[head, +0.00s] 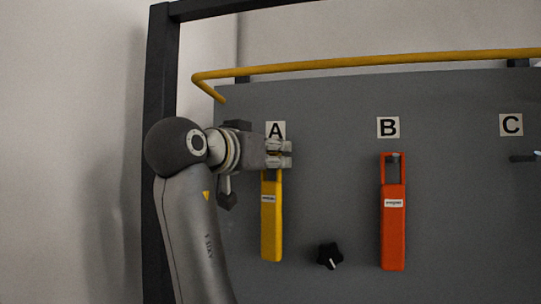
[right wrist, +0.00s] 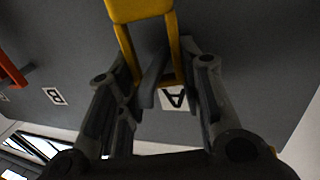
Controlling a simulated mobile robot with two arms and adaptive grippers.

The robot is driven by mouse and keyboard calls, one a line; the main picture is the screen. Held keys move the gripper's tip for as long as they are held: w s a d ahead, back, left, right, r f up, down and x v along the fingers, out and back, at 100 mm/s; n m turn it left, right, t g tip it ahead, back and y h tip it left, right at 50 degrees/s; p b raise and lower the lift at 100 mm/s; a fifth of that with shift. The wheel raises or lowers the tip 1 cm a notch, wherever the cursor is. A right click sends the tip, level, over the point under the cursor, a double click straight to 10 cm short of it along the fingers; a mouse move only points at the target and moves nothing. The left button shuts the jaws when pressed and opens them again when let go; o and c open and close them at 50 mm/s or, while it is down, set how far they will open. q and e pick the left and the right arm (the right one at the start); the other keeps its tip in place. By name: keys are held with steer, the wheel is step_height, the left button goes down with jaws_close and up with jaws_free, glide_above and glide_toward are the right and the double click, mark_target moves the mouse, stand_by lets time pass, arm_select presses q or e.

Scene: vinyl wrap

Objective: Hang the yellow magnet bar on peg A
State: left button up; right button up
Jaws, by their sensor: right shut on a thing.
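The yellow magnet bar (head: 271,225) hangs upright under the A label (head: 275,129) in the head view. My right gripper (head: 284,153) is shut on its narrow top part. In the right wrist view the yellow bar (right wrist: 140,10) has an open loop between the gripper's fingers (right wrist: 160,62). A dark rod, apparently peg A (right wrist: 153,78), shows within the loop's opening. I cannot tell whether the loop rests on it. In the head view the gripper hides peg A and the bar's top. My left gripper is not in view.
A red magnet bar (head: 393,230) hangs under the B label (head: 388,127). A peg (head: 522,158) sticks out below the C label (head: 511,125). A black knob (head: 330,256) is low between the bars. A yellow rail (head: 370,61) runs above the grey panel (head: 450,220).

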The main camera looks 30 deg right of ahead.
steer(key=o, duration=1.2)
steer(key=v, duration=1.2)
